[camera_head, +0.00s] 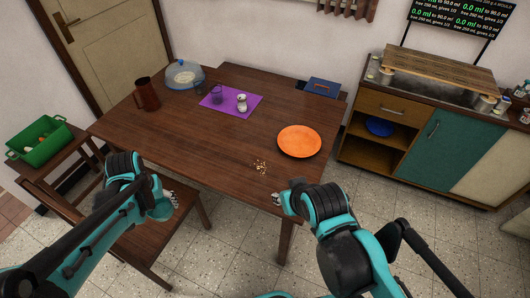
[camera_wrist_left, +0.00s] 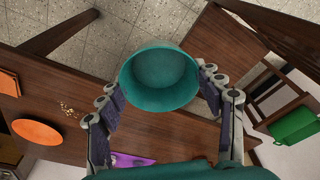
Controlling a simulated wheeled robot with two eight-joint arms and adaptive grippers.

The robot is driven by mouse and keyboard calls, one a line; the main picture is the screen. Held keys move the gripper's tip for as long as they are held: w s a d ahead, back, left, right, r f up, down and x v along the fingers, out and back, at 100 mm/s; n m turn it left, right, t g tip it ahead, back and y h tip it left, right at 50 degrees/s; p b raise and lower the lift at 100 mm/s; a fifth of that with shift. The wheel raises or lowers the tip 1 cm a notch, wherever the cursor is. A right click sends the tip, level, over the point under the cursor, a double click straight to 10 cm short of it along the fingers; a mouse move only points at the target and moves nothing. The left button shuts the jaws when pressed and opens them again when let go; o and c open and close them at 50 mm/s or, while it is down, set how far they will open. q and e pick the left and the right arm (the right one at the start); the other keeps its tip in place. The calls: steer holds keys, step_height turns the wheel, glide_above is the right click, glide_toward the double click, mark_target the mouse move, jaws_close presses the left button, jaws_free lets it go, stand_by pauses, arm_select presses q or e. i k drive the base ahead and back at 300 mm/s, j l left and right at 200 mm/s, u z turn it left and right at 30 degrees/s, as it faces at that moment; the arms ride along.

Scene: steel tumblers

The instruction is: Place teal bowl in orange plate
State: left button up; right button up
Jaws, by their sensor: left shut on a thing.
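The teal bowl (camera_wrist_left: 160,80) is between the fingers of my left gripper (camera_wrist_left: 165,110), which is shut on it, in the left wrist view. The bowl is held over the near left table edge, with the floor partly behind it. In the head view my left gripper (camera_head: 168,198) is at the near left, far from the plate. The orange plate (camera_head: 299,141) lies empty on the right part of the table; it also shows at the left of the left wrist view (camera_wrist_left: 38,133). My right gripper (camera_head: 280,199) is near the table's front right corner, its fingers mostly hidden by its arm.
The wooden table (camera_head: 215,150) holds crumbs (camera_head: 260,167) in front of the plate. Farther back are a purple mat (camera_head: 238,109) with a glass and shaker, a brown jug (camera_head: 147,94) and a domed dish (camera_head: 184,74). A chair (camera_head: 125,235) stands at the near left.

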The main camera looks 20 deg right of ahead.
mark_target(299, 144)
steer(key=k+l+u, duration=0.1)
steer(key=l, duration=0.35)
steer(key=k+l+u, duration=0.1)
steer(key=l, duration=0.3)
steer(key=k+l+u, duration=0.1)
steer(key=l, duration=0.35)
steer(key=k+l+u, duration=0.15)
steer(key=l, duration=0.25)
steer(key=k+l+u, duration=0.1)
steer(key=l, duration=0.3)
steer(key=i+l+u, duration=0.1)
steer(key=l, duration=0.4)
steer(key=i+l+u, duration=0.1)
steer(key=l, duration=0.4)
steer(key=i+l+u, duration=0.1)
steer(key=l, duration=0.45)
steer(key=i+l+u, duration=0.15)
steer(key=l, duration=0.35)
steer(key=i+l+u, duration=0.1)
steer(key=l, duration=0.45)
steer(key=i+l, duration=0.4)
steer(key=l, duration=0.25)
steer(key=i+l, duration=0.15)
steer(key=l, duration=0.15)
steer(key=i+u, duration=0.05)
